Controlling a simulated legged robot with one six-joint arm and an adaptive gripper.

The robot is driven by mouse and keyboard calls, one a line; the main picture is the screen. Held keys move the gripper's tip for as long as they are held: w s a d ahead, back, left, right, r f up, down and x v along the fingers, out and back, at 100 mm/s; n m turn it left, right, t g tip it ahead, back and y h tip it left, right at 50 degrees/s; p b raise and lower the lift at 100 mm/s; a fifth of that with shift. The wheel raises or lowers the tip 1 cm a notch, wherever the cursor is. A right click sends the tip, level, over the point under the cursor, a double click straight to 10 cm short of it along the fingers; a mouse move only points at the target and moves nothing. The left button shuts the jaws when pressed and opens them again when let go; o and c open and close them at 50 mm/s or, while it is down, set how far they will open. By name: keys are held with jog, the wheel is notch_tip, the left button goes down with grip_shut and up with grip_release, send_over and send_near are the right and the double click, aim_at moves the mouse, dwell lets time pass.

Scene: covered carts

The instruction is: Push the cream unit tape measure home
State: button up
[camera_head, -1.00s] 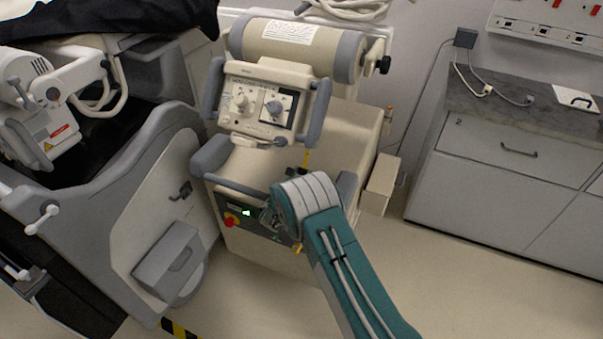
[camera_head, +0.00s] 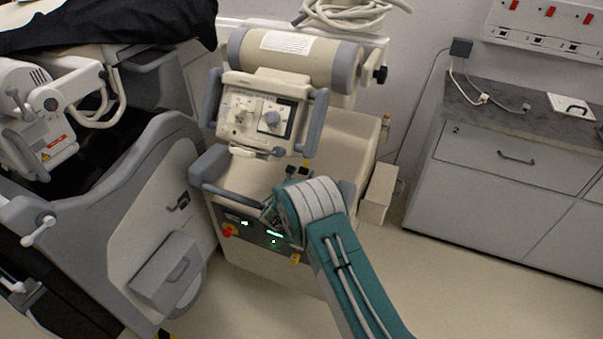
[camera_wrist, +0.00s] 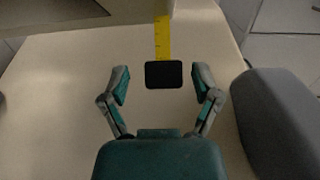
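The cream unit (camera_head: 345,135) stands at the centre of the head view, with a knobbed control panel on its upright. A yellow tape strip (camera_wrist: 162,38) comes out from under an overhanging edge at the top of the wrist view. It ends in a black block (camera_wrist: 164,75) above the unit's pale top. The tape also shows as a small yellow patch in the head view (camera_head: 306,162). My gripper (camera_wrist: 162,72) is open. Its two teal-grey fingers stand apart on either side of the black block, with visible gaps. In the head view my arm mostly hides the fingers.
A grey rounded handle or bumper (camera_wrist: 275,120) lies right of my gripper. In the head view, a grey covered cart (camera_head: 150,210) stands close on the left and a drawer cabinet (camera_head: 505,185) on the right.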

jog(key=v, duration=1.2)
jog(key=shift+f, duration=0.1)
jog(key=c, duration=0.3)
jog(key=f, duration=0.2)
jog(key=s+t, duration=0.1)
jog(key=shift+d+f, duration=0.25)
jog(key=shift+f, duration=0.15)
grip_shut()
jog(key=shift+w+h, duration=0.1)
jog(key=shift+h, duration=0.2)
jog(key=x, duration=0.9)
jog(key=shift+w+d+r, duration=0.1)
jog(key=shift+w+r, duration=0.05)
jog(key=shift+w, duration=0.2)
